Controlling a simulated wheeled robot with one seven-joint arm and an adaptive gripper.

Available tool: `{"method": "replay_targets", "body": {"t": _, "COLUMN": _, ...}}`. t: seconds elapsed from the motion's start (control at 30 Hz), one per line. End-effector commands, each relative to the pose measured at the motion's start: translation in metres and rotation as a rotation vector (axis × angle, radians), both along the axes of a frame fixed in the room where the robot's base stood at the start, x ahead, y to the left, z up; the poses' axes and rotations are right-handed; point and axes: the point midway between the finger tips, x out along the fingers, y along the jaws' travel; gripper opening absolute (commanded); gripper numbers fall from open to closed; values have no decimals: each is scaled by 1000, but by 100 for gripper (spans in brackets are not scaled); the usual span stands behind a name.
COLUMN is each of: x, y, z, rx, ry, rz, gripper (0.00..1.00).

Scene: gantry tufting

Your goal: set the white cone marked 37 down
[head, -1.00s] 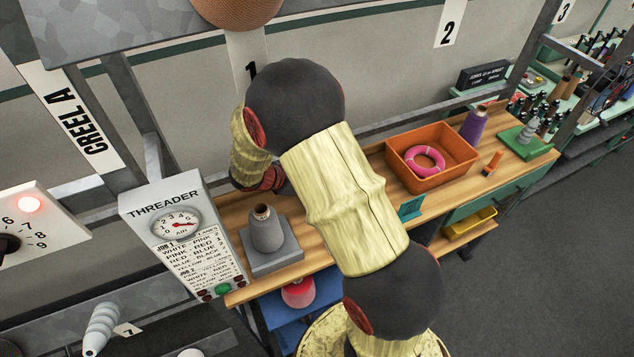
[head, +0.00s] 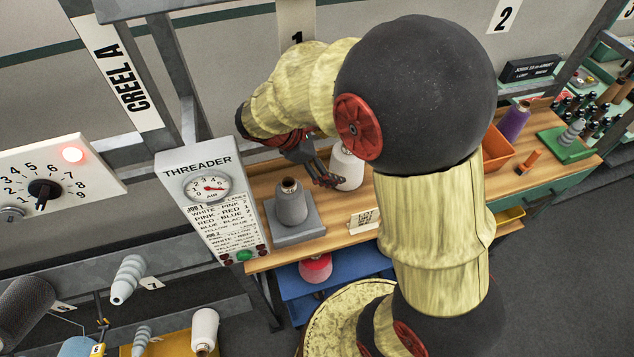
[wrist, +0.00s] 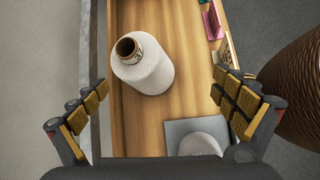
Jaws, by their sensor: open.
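The white cone marked 37 (wrist: 146,72) stands upright on the wooden bench top (wrist: 145,125), with part of its number showing by the brown tube mouth. In the head view the white cone (head: 347,168) is partly covered by my arm. My gripper (head: 322,176) is beside its left side there. In the wrist view my gripper (wrist: 162,95) is open, with fingers wide apart and clear of the cone, which lies ahead between them. I see no finger touching it.
A grey cone (head: 290,203) stands on a grey plate (head: 300,230) close by, left of the white cone. A small card sign (head: 364,222) stands at the bench's front edge. The threader box (head: 207,190) is at the left end, an orange bin (head: 497,150) to the right.

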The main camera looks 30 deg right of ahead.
Motion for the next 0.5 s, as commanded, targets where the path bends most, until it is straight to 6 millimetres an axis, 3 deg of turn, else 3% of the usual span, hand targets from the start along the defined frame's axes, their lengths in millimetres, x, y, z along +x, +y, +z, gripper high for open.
{"method": "replay_targets", "body": {"t": 0.03, "x": -12, "y": 7, "z": 18, "rx": 45, "ry": -79, "rz": -65, "gripper": 98}}
{"method": "replay_targets", "body": {"t": 0.1, "x": -28, "y": 19, "z": 35, "rx": 113, "ry": -180, "rz": -162, "gripper": 98}}
{"method": "replay_targets", "body": {"t": 0.5, "x": -113, "y": 100, "z": 113, "rx": 567, "ry": -688, "rz": -701, "gripper": 98}}
